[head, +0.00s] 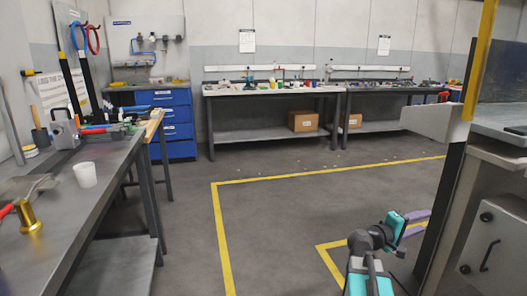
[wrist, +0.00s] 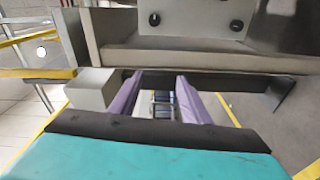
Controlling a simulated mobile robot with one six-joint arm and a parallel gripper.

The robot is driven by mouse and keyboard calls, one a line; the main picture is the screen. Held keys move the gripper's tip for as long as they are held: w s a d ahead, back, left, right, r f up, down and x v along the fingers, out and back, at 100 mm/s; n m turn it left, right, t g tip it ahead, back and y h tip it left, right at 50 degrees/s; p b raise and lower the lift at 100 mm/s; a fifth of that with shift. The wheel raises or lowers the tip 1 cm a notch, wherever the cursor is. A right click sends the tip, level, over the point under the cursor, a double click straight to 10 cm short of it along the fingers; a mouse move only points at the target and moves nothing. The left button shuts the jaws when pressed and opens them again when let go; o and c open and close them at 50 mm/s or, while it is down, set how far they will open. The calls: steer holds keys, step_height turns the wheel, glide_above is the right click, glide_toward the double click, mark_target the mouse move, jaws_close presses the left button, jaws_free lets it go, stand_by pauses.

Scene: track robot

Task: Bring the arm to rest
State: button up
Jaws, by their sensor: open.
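My arm shows at the bottom right of the head view, with teal and black links low over the floor. My gripper (head: 424,220) points right there, its purple fingers close to the machine's dark post (head: 437,200). In the wrist view my gripper (wrist: 158,82) has its two purple fingers well apart. It is open, and nothing sits between the fingers. A machine's grey ledge (wrist: 210,62) and a dark bar lie beyond the fingertips; I cannot tell whether they touch.
A grey machine cabinet (head: 495,240) with a handle stands at the right. A workbench (head: 85,205) with a white cup (head: 85,174) and a brass spool (head: 27,216) is at the left. Floor with yellow lines (head: 222,240) is clear between. Benches (head: 270,92) line the back wall.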

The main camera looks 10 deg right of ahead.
steer(key=w+a+f+n+t+y+p, duration=0.2)
steer(key=w+a+f+n+y+p, duration=0.15)
steer(key=a+f+p, duration=0.65)
steer(key=s+a+f+g+y+p, duration=0.2)
steer(key=s+a+f+y+p, duration=0.15)
steer(key=a+f+p, duration=0.65)
steer(key=s+a+f+m+g+y+p, duration=0.1)
steer(key=s+a+f+g+y+p, duration=0.1)
steer(key=s+a, duration=0.6)
steer(key=s+a+f+m+g+y+p, duration=0.1)
steer(key=s+a+f+g+y+p, duration=0.1)
steer(key=s+a+f+y, duration=0.3)
steer(key=s+a+f+m+g+y+p, duration=0.1)
steer(key=s+a+f+g+y+p, duration=0.1)
steer(key=s+a, duration=1.1)
steer(key=a+f+g+y, duration=0.1)
steer(key=a+f, duration=0.1)
steer(key=a, duration=0.2)
steer(key=shift+a+f+y, duration=0.15)
steer(key=shift+a+y, duration=0.15)
steer(key=shift+y, duration=0.1)
steer(key=shift+m, duration=0.25)
